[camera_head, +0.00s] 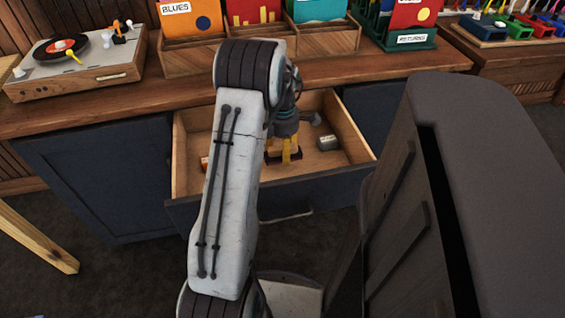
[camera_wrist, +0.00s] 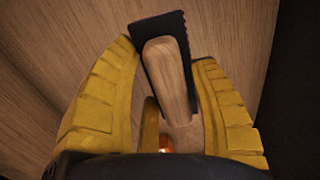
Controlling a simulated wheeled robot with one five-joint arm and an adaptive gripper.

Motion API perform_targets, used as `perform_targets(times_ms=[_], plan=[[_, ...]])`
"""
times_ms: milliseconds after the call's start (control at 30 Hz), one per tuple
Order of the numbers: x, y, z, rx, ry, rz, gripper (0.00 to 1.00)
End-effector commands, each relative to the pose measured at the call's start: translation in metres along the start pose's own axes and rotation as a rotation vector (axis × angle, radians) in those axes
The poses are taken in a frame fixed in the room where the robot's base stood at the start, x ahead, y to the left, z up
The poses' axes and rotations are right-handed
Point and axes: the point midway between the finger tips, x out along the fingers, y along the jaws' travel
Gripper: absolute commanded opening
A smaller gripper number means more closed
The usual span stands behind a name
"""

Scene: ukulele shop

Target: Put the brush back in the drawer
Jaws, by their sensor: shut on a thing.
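The brush, with a wooden handle and a dark flat head, shows in the wrist view (camera_wrist: 172,80). My gripper (camera_wrist: 168,75) has its two yellow fingers shut on the brush, one on each side of the handle. In the head view my gripper (camera_head: 284,155) is inside the open wooden drawer (camera_head: 345,130), near its front wall. The dark head of the brush (camera_head: 274,157) shows between the fingers there. I cannot tell whether the brush touches the drawer floor.
A small grey item (camera_head: 327,143) lies in the drawer's right part, and a small orange item (camera_head: 204,163) at its left. A record player (camera_head: 100,65) and wooden record crates (camera_head: 195,57) stand on the counter above. A dark cabinet front (camera_head: 95,180) is left of the drawer.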

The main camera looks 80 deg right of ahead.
Motion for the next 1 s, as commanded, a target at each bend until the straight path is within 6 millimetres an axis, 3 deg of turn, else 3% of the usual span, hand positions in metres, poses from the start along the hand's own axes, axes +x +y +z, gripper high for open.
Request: perform_targets(times_ms=[167, 467, 933, 967, 1000], plan=[[0.011, 0.0, 0.0, 0.001, 0.0, 0.0, 0.26], [0.048, 0.0, 0.0, 0.001, 0.001, -0.001, 0.26], [0.054, 0.0, 0.0, 0.001, 0.0, 0.001, 0.26], [0.054, 0.0, 0.0, 0.001, 0.0, 0.001, 0.58], [0.053, 0.0, 0.0, 0.001, 0.0, 0.001, 0.62]])
